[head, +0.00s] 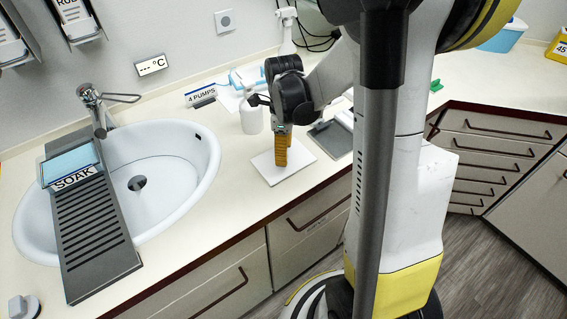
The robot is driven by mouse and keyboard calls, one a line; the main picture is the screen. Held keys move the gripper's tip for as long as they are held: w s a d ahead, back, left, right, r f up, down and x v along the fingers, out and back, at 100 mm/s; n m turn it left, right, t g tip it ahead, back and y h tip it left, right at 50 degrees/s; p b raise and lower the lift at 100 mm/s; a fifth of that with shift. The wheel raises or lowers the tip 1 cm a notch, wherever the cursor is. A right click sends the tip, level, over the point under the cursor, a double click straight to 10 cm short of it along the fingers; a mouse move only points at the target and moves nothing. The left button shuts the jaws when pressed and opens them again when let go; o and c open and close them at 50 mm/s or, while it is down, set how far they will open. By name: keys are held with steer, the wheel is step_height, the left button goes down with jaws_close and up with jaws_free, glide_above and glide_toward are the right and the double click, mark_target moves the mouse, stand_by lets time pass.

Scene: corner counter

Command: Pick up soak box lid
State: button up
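The soak box (72,177), a small light-blue box labelled SOAK, sits on a dark slatted rack across the sink at the left. A pale blue flat top shows on it; I cannot tell if this is a separate lid. A flat white plate (300,157) lies on the counter in the middle and may be the lid. My gripper (281,163) points down over this plate, its orange fingers at or just above it. The fingers overlap from this side, so their gap is hidden. I cannot tell whether they touch the plate.
The white oval sink (190,150) with a faucet (94,105) is at the left. A white bottle (250,117) and a "4 PUMPS" sign (201,96) stand behind my gripper. A grey flat item (331,138) lies right of the plate. The counter's front edge is close to the plate.

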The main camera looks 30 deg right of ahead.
steer(key=shift+f, duration=0.85)
steer(key=shift+r, duration=0.1)
steer(key=shift+c, duration=0.4)
jaws_close()
steer(key=shift+r, duration=0.1)
